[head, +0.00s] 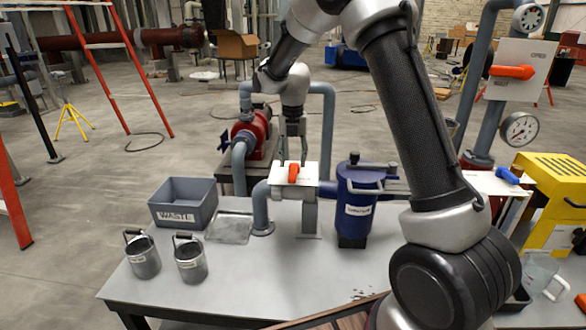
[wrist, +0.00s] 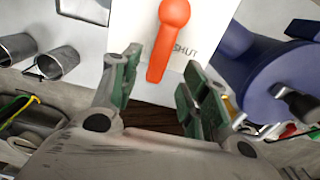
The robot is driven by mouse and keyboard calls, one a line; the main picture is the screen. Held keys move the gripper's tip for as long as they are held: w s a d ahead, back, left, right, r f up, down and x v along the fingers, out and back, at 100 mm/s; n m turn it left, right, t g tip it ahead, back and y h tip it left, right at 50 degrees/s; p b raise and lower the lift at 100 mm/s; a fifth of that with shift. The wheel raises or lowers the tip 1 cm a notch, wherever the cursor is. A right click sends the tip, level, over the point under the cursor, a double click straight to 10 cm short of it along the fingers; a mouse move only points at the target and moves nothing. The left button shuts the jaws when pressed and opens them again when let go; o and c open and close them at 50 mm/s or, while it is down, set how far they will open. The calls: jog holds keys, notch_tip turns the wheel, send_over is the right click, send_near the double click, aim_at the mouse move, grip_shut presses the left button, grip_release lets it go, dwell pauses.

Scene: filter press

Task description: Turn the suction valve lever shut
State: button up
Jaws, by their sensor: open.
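The orange valve lever (head: 293,173) sits on a white plate (head: 310,174) over the grey pipe, left of the blue strainer (head: 358,208). In the wrist view the lever (wrist: 167,42) has its round hub at the top and its arm pointing down and slightly left. The word SHUT is printed on the plate (wrist: 208,20) to the right of the lever. My gripper (head: 293,158) points down over the lever, open. In the wrist view its green-padded fingers (wrist: 158,80) stand either side of the lever's free end; I cannot tell whether they touch it.
A grey WASTE bin (head: 183,205), a flat tray (head: 230,228) and two metal pails (head: 142,256) (head: 190,260) stand left on the table. A red pump (head: 254,138) is behind. Another orange lever (head: 512,72) is on a plate at upper right. The table's front middle is clear.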

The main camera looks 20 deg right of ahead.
aim_at(293, 172)
notch_tip(293, 172, up, 7)
dwell(0.3)
jog(key=shift+r, duration=0.1)
